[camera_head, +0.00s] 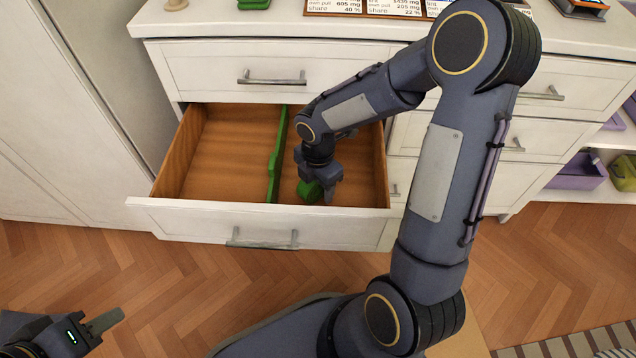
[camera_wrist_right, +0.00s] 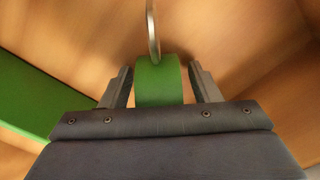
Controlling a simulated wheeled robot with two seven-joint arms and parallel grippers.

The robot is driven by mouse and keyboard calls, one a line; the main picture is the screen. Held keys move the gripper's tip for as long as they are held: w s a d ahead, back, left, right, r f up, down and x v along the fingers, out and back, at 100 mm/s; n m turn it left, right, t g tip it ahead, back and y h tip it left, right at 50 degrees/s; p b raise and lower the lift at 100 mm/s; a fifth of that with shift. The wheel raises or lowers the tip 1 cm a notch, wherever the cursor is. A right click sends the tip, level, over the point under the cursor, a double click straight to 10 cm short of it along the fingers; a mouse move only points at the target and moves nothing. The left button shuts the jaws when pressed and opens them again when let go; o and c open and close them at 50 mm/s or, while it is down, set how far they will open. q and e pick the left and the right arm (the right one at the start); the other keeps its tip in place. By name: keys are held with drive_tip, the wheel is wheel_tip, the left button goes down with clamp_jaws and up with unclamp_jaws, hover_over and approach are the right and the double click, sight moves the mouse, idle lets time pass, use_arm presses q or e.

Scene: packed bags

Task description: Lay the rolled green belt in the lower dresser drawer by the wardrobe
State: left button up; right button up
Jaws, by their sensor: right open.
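The rolled green belt (camera_head: 309,191) is in the open lower dresser drawer (camera_head: 225,160), in the compartment right of the green divider (camera_head: 276,160). My right gripper (camera_head: 319,190) reaches down into that compartment. In the right wrist view, the belt (camera_wrist_right: 158,82) sits between the two open fingers, with a small gap on each side and its metal buckle (camera_wrist_right: 153,30) pointing away. It appears to rest on the wooden drawer floor. My left gripper (camera_head: 103,322) is low at the far left, away from the drawer; its finger opening is unclear.
The left drawer compartment is empty. The closed upper drawer (camera_head: 210,72) is above, and the wardrobe (camera_head: 70,110) stands to the left. Cards (camera_head: 365,7) and another green item (camera_head: 253,4) are on the dresser top. Purple bins (camera_head: 578,172) stand on shelves at right.

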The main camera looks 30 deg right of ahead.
drive_tip(key=shift+r, duration=0.1)
wheel_tip(320, 180, up, 6)
drive_tip(key=p, duration=0.3)
drive_tip(key=shift+r, duration=0.2)
drive_tip(key=shift+r+p, duration=0.5)
drive_tip(key=shift+r, duration=0.1)
